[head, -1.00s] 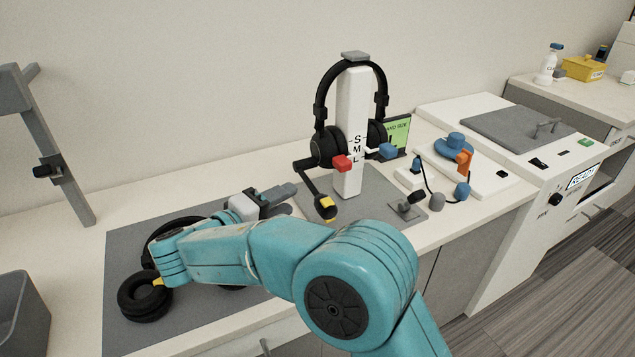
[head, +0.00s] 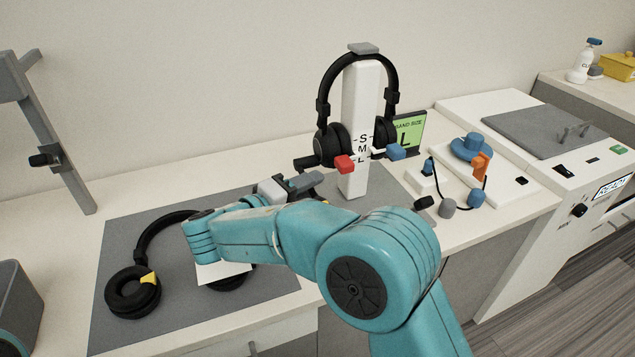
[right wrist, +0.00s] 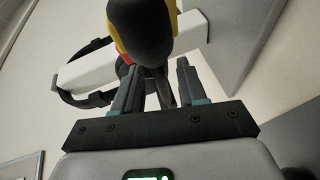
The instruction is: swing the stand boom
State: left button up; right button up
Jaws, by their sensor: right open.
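My left gripper is out of view.
A second headset (head: 133,294) lies on the grey mat (head: 130,225), beside a white card (head: 222,271). A green size display (head: 408,132) and a white board with blue and orange parts (head: 480,195) stand to the right. A grey bin (head: 20,305) is at left.

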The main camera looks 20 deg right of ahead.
jog(key=shift+w+d+f, duration=0.1)
jog(key=shift+w+d, duration=0.1)
jog(key=shift+d, duration=0.15)
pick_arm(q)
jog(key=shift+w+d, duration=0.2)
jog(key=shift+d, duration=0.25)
pick_arm(e)
grip_shut()
jog(key=shift+d, duration=0.15)
jog(key=shift+a, duration=0.2)
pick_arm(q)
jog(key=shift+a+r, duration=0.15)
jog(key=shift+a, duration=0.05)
pick_arm(e)
jog(key=shift+d, duration=0.1)
